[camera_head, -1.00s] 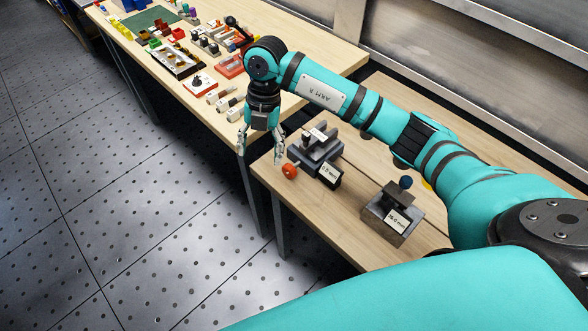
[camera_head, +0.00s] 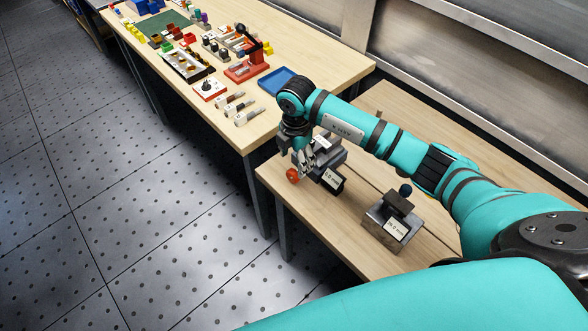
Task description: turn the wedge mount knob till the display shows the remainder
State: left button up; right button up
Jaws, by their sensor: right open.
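The dark grey wedge mount (camera_head: 326,158) stands near the left end of the nearer table, with an orange-red knob (camera_head: 292,175) on its front left side. A small display (camera_head: 333,180) is on its front; its digits are too small to read surely. My right gripper (camera_head: 306,162) is open, pointing down beside the mount, just above and right of the knob in the picture. I cannot tell whether its fingers touch anything. My right arm hides part of the mount. My left gripper is out of view.
A metal block with a dark ball-topped part (camera_head: 377,220) and its own display (camera_head: 397,231) stands to the right on the same table. The farther table (camera_head: 238,134) holds a blue tray (camera_head: 277,80), a red stand (camera_head: 245,70) and several small parts.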

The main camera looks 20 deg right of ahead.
aim_at(296, 173)
notch_tip(296, 173, down, 7)
jog(key=shift+w+r+p, duration=0.1)
jog(key=shift+r+p, duration=0.1)
jog(key=shift+p, duration=0.15)
jog(key=c, duration=1.2)
jog(key=shift+t, duration=0.5)
jog(key=shift+s+f+t+y, duration=0.2)
jog(key=shift+s+t+y, duration=0.1)
jog(key=shift+t, duration=0.1)
jog(key=shift+f+t+y+b, duration=0.1)
jog(key=shift+t+y+b, duration=0.2)
jog(key=shift+t+b, duration=0.45)
jog(key=shift+r+t, duration=0.25)
jog(key=shift+t, duration=0.1)
